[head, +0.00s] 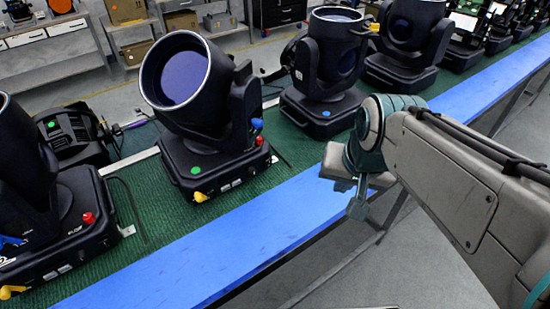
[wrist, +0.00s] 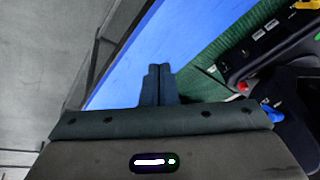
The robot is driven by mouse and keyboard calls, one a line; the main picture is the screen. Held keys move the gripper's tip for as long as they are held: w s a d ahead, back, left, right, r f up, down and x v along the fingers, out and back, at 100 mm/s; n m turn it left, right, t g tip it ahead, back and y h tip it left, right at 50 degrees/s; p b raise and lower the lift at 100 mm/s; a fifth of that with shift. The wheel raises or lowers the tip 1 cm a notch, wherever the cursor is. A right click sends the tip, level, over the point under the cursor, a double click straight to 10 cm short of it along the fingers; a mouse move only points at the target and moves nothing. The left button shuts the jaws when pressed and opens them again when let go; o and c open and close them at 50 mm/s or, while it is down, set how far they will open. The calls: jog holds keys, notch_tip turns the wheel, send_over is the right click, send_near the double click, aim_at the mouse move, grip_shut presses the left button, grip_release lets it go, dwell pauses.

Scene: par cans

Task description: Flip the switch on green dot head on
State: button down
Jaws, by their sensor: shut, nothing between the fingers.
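The green dot head is a black moving-head light (head: 206,145) on a square base, left of centre in the head view. Its green dot (head: 195,171) is on the base top. A yellow part (head: 200,197) and a red part (head: 259,141) sit at its front corners, with a blue knob (head: 257,123) above. I cannot tell which part is the switch. My gripper (head: 356,207) is shut and empty, right of the head and apart from it; its fingers (wrist: 158,70) show over the blue edge.
A blue table edge (head: 215,245) runs along the front of the green mat (head: 130,190). Another light with a blue dot (head: 318,108) stands behind right, and one more (head: 45,220) stands at left. Open floor (head: 400,260) lies in front of the table.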

aim_at(268, 163)
jog(key=w+a+f+m+y+b, duration=0.2)
jog(key=w+a+m+b, duration=0.2)
jog(key=w+a+m, duration=0.3)
jog(key=w+m, duration=0.1)
jog(key=w, duration=0.2)
jog(key=shift+a+m+b, duration=0.3)
jog(key=shift+a, duration=0.05)
jog(key=shift+f, duration=0.1)
jog(key=x, duration=0.9)
jog(key=shift+w+a+f, duration=0.15)
jog(key=shift+f, duration=0.2)
jog(key=w+a, duration=0.1)
jog(key=w+p, duration=0.1)
jog(key=shift+w+a+r, duration=0.2)
jog(key=shift+w+a, duration=0.1)
jog(key=shift+a, duration=0.05)
jog(key=shift+w+a+p, duration=0.3)
jog(key=shift+w, duration=0.15)
jog(key=shift+r, duration=0.1)
